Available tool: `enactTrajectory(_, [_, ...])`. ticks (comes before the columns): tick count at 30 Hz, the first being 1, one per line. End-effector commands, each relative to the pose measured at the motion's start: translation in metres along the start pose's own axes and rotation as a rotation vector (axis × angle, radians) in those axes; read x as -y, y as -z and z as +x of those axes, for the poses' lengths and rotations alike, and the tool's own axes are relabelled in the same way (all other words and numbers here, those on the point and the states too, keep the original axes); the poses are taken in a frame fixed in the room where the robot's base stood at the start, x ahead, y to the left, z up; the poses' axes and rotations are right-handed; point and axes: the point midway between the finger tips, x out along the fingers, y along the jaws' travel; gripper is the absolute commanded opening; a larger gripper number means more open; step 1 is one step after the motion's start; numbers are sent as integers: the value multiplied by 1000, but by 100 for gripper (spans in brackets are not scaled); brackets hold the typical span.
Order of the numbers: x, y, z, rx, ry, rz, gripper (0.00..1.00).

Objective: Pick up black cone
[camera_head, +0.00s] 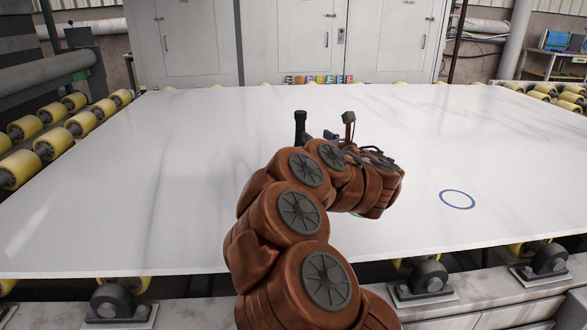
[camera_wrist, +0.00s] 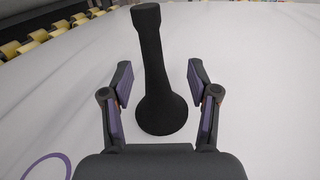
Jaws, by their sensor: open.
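The black cone (camera_wrist: 158,75) stands upright on the white stone slab (camera_wrist: 265,60) in the wrist view. It has a wide round base, a narrow stem and a thicker top. My gripper (camera_wrist: 158,80) is open, with one finger on each side of the cone and a visible gap on both sides. In the head view, the upper part of a black object (camera_head: 300,128), which looks like the cone, shows just behind my arm. My arm hides its lower part and most of the gripper in that view.
A blue ring mark (camera_head: 457,199) lies on the slab to the right of my arm. Small coloured blocks (camera_head: 320,79) line the far edge. A brown-topped upright item (camera_head: 348,120) shows beside my arm. Yellow rollers (camera_head: 50,146) flank the slab. Much of the slab is clear.

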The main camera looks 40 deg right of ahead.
Motion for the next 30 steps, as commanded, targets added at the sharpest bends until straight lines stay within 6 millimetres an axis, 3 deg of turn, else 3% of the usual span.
enactTrajectory(1, [0,13,-1,-6,-24,-24,60])
enactTrajectory(6, [-8,23,2,-10,-76,-69,60])
enactTrajectory(20, [-15,23,35,-10,-88,-70,60])
enactTrajectory(30, [-15,22,73,-10,-83,-69,60])
